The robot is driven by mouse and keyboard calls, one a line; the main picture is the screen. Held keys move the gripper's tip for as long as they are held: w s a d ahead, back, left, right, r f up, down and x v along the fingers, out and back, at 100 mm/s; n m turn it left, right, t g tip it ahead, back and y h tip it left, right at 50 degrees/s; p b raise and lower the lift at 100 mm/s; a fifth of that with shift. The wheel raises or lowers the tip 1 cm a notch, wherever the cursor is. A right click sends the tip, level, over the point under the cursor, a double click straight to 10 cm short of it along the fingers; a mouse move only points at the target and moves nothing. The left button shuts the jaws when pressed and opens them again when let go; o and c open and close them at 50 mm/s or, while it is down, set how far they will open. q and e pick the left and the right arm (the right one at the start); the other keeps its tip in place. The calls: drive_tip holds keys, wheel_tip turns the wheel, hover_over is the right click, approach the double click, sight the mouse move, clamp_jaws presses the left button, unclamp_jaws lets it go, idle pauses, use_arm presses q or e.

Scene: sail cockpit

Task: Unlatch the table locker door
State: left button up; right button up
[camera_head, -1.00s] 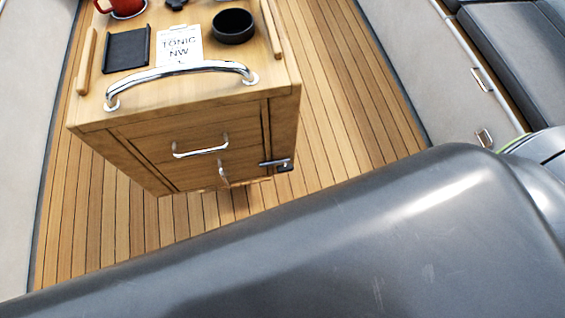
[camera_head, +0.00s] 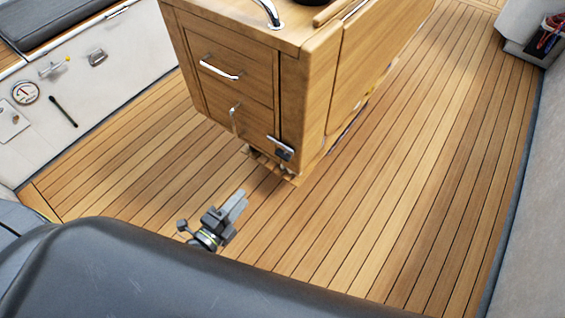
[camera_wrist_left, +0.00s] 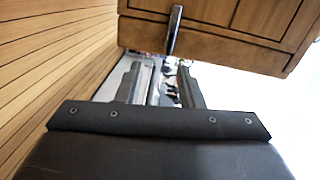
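The wooden table locker (camera_head: 303,95) stands at the top centre of the head view. A small dark and metal latch (camera_head: 281,148) sits at the lower right of its front, beside the lower door (camera_head: 215,105). A slim vertical metal handle (camera_head: 234,118) is on that door; a vertical metal handle also shows in the left wrist view (camera_wrist_left: 174,30). My left gripper (camera_head: 241,196) is over the floor, below and left of the latch and apart from it. In the left wrist view its fingers (camera_wrist_left: 157,78) stand apart with no held object visible. My right gripper is out of view.
A drawer with a horizontal handle (camera_head: 221,68) is above the door. The plank floor (camera_head: 400,180) is clear to the right. A white bench side (camera_head: 95,80) with a gauge (camera_head: 25,92) is at the left. A pale wall (camera_head: 530,200) bounds the right.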

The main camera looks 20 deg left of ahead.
use_arm(q)
drive_tip(key=d+r+m, duration=0.1)
drive_tip(key=h, duration=0.1)
approach(282, 155)
drive_tip(key=shift+m, duration=0.3)
drive_tip(key=x, duration=1)
drive_tip(key=shift+f, duration=0.3)
clamp_jaws()
